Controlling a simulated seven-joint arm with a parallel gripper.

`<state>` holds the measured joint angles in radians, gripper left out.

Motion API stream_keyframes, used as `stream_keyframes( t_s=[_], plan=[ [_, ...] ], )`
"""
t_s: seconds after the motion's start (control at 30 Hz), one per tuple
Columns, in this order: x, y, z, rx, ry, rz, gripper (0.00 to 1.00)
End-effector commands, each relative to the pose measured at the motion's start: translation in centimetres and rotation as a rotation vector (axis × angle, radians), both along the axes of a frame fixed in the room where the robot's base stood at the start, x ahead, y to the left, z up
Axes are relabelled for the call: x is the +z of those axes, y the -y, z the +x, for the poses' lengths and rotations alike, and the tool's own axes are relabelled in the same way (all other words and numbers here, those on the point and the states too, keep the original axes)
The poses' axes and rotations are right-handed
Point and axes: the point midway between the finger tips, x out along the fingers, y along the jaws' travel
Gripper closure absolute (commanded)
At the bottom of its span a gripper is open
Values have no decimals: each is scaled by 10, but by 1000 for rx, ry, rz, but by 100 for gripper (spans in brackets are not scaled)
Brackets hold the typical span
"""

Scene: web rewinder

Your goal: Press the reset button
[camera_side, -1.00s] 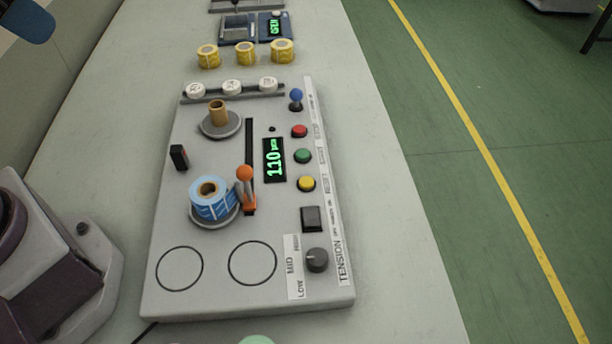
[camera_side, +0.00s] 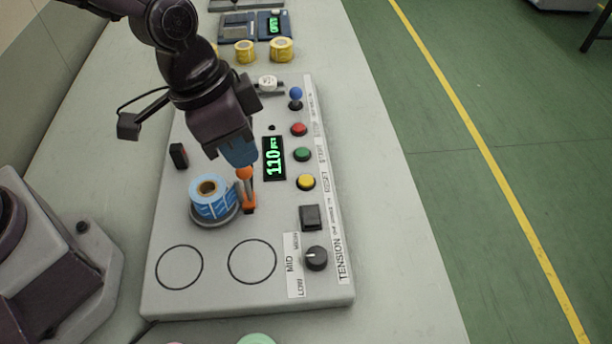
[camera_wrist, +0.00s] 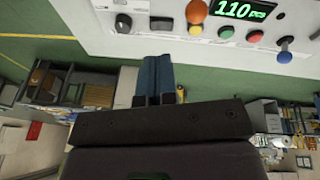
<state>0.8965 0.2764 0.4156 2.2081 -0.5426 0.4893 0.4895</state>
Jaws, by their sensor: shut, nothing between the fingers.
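The yellow button (camera_side: 306,182) sits beside the RESET label on the right part of the grey control panel (camera_side: 210,285), below the green button (camera_side: 303,154). In the wrist view the yellow button (camera_wrist: 196,30) is at the top, right of the fingers. My gripper (camera_side: 240,155) has blue fingers, shut and empty. In the side view it appears above the panel, left of the yellow button and close to the orange lever knob (camera_side: 244,173). In the wrist view my gripper (camera_wrist: 159,62) shows its fingers together, apart from the button.
A red button (camera_side: 299,130) and a blue-knobbed lever (camera_side: 296,95) stand above the green button. A green-lit display (camera_side: 274,158) reads 110. A blue label roll (camera_side: 209,198) sits left of the orange lever. A black switch (camera_side: 310,217) and dial (camera_side: 316,258) are below the yellow button.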

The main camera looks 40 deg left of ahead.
Motion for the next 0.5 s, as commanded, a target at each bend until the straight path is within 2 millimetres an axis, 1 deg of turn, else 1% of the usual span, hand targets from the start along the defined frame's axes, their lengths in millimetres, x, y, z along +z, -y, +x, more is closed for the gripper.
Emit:
stream_keyframes(
  t_s=[0.03, 0.1, 0.17, 0.2, 0.27, 0.3, 0.33, 0.4, 0.5],
  plan=[
    [-16, 10, 8, -37, 37, 30, 100],
    [-31, 21, 23, -85, 113, 67, 100],
    [-42, 27, 39, -127, 192, 106, 100],
    [-47, 30, 52, -152, 254, 137, 100],
    [-48, 29, 72, -181, 347, 181, 100],
    [-43, 26, 85, -188, 401, 203, 100],
    [-39, 25, 93, -193, 438, 214, 100],
    [-30, 25, 103, -215, 500, 234, 100],
    [-26, 23, 108, -256, 541, 267, 100]
  ],
)
